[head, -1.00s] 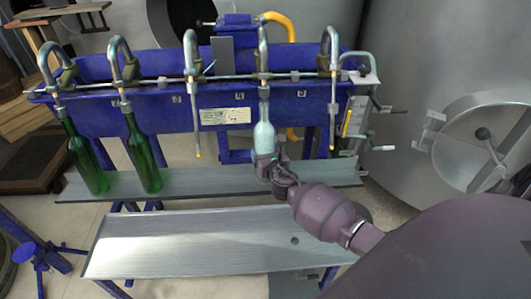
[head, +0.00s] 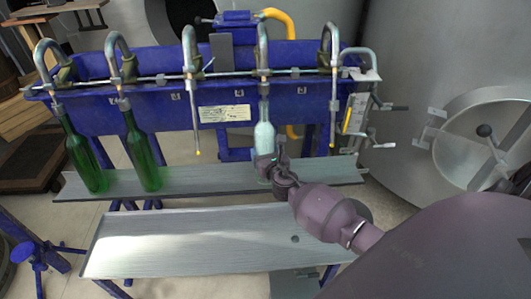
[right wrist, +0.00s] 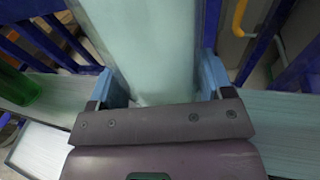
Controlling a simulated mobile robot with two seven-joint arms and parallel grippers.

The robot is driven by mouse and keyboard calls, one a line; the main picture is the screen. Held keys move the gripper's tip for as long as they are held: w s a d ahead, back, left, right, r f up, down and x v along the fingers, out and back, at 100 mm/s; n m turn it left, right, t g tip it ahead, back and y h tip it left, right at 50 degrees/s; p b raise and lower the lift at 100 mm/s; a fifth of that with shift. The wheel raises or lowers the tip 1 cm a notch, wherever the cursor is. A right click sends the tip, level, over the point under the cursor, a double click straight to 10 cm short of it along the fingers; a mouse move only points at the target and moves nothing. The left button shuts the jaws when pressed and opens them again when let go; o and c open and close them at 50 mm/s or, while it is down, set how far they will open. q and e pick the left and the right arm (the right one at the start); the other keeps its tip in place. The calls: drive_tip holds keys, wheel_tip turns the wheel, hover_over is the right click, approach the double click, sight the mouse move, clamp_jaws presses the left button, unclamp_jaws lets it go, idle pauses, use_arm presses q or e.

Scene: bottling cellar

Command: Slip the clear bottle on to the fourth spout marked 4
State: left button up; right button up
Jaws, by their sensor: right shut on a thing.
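The clear bottle (head: 264,139) is upright under the fourth spout (head: 263,50) in the head view, by the label 4 (head: 239,93). The bottle's neck is in line with the spout and its top meets the spout's lower end; the spout seems to go into the mouth, but how deep I cannot tell. My right gripper (head: 268,165) is shut on the lower part of the bottle. In the right wrist view, the pale bottle (right wrist: 145,45) fills the space between the two blue finger pads. The bottle's base is hidden behind the gripper. My left gripper is not in view.
Two green bottles (head: 84,158) (head: 142,155) hang on the first two spouts over the rear grey shelf (head: 210,178). The third spout (head: 195,120) and fifth spout (head: 332,110) are free. The front grey shelf (head: 190,240) is bare. A steel tank (head: 430,60) stands at right.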

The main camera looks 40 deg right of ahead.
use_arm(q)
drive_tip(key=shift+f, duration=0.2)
use_arm(e)
drive_tip(key=o, duration=1.2)
drive_tip(key=shift+o, duration=0.7)
drive_tip(key=shift+f, duration=0.2)
drive_tip(key=v, duration=0.3)
drive_tip(key=shift+s+r+p, duration=0.15)
drive_tip(key=shift+r+p, duration=0.1)
drive_tip(key=shift+p, duration=0.1)
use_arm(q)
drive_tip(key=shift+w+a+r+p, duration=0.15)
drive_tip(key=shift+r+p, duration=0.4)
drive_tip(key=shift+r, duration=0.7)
use_arm(e)
drive_tip(key=f+v, duration=0.1)
drive_tip(key=v, duration=0.6)
drive_tip(key=shift+s+a+r, duration=0.2)
drive_tip(key=shift+r, duration=0.15)
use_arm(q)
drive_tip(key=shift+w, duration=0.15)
